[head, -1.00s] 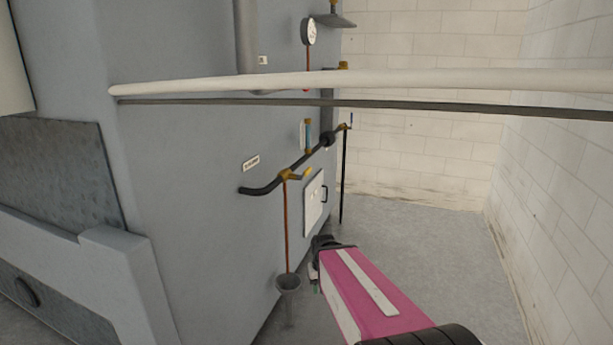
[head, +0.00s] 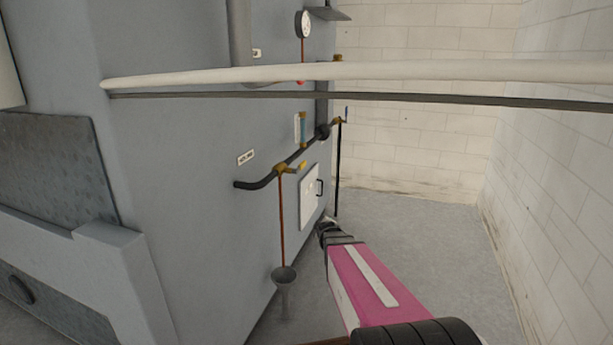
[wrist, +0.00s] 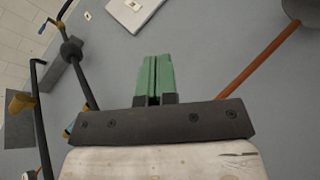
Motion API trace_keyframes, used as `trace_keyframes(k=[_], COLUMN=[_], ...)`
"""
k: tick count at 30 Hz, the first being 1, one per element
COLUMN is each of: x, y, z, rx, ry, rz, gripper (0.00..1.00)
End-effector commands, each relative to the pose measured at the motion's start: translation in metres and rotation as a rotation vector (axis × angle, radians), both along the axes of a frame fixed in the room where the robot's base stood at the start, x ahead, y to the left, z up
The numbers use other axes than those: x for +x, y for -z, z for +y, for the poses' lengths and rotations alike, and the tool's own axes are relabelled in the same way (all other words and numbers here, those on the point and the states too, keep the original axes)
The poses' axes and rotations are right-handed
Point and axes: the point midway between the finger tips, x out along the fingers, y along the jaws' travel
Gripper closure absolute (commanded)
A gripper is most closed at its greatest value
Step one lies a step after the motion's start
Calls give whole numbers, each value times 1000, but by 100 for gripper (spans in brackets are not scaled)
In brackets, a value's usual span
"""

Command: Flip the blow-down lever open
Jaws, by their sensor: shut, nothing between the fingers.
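A dark pipe (head: 262,184) runs along the grey washer's side. It carries a brass valve with a yellow handle (head: 300,165) above a copper tube, and a far brass valve with a small upright lever (head: 347,113) above a black downpipe. I cannot tell for sure which is the blow-down lever. A blue-tipped lever (wrist: 42,27) shows at the upper left in the wrist view. My gripper (head: 322,228) is low beside the washer, below the valves and apart from them. In the wrist view its green fingers (wrist: 153,80) are together and empty.
A funnel (head: 285,275) stands under the copper tube (head: 282,220). A white panel with a black handle (head: 311,197) is on the washer's side (head: 190,220). A pale rail (head: 400,71) crosses the head view. Floor (head: 420,235) is free toward the block wall (head: 550,150).

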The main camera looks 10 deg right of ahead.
Motion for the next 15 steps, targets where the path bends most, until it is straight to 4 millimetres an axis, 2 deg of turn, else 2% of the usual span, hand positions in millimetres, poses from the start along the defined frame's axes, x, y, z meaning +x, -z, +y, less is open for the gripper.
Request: trace_keyframes(k=[1,6,15], x=[15,49,85], y=[-4,-27,-67], z=[-4,-10,-11], rx=[-55,-270,-673], ry=[-37,-165,-336], rz=[-55,-255,-617], gripper=[100,100,100])
